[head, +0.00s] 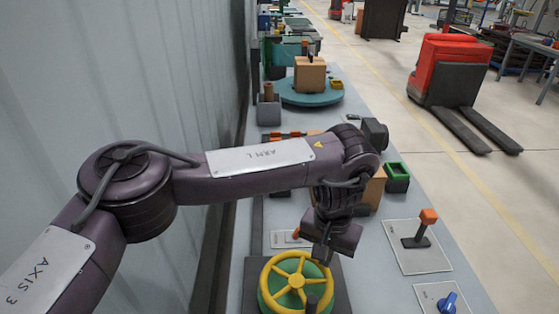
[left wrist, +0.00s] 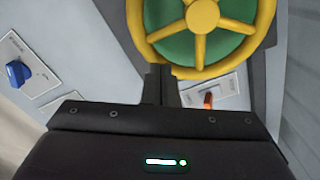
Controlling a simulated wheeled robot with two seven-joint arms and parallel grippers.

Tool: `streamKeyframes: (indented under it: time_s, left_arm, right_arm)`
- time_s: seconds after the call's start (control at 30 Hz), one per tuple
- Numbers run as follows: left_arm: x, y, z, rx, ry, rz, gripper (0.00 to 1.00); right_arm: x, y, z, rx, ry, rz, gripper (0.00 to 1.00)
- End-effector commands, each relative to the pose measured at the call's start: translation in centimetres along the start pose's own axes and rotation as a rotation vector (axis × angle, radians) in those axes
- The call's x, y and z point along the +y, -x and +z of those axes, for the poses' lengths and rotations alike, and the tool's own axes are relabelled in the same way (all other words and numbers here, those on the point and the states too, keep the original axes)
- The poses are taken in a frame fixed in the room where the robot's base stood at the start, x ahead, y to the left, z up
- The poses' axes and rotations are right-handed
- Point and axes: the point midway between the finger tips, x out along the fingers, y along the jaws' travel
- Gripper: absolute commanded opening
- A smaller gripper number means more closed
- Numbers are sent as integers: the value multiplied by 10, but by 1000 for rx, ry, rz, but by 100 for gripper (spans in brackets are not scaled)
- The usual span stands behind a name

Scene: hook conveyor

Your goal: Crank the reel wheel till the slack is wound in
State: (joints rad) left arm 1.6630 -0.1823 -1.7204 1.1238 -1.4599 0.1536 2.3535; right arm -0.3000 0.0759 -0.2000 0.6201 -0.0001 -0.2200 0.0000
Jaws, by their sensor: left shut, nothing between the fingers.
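The reel wheel is a yellow spoked wheel (head: 297,281) over a green drum, on a dark base at the bottom of the head view. A dark upright knob (head: 312,300) shows near its rim. In the left wrist view the yellow wheel (left wrist: 202,16) fills the upper middle, with its top cut off. My left gripper (head: 322,254) points down by the wheel's far right rim. Its fingers (left wrist: 161,70) are shut and empty, close to the rim; I cannot tell whether they touch it. No line or slack is visible. My right gripper is not in view.
A small orange lever (head: 296,234) sits just beyond the wheel. An orange-topped lever (head: 428,216) and a blue knob (head: 449,302) stand on panels to the right. A green bin (head: 397,172) and a box on a teal turntable (head: 290,97) are farther back. A wall runs along the left.

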Motion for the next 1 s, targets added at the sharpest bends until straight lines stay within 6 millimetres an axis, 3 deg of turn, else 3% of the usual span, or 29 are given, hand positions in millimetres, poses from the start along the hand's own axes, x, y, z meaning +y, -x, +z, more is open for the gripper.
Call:
streamKeyframes:
  time_s: [0.27,0.63,1.0]
  left_arm:
    - [-22,0,-11,-1,3,0,0]
    - [-27,0,-11,-1,3,0,0]
    - [-59,0,-10,-1,1,1,0]
  right_arm:
    - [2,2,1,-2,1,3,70]
    - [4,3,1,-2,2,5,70]
    - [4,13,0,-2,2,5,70]
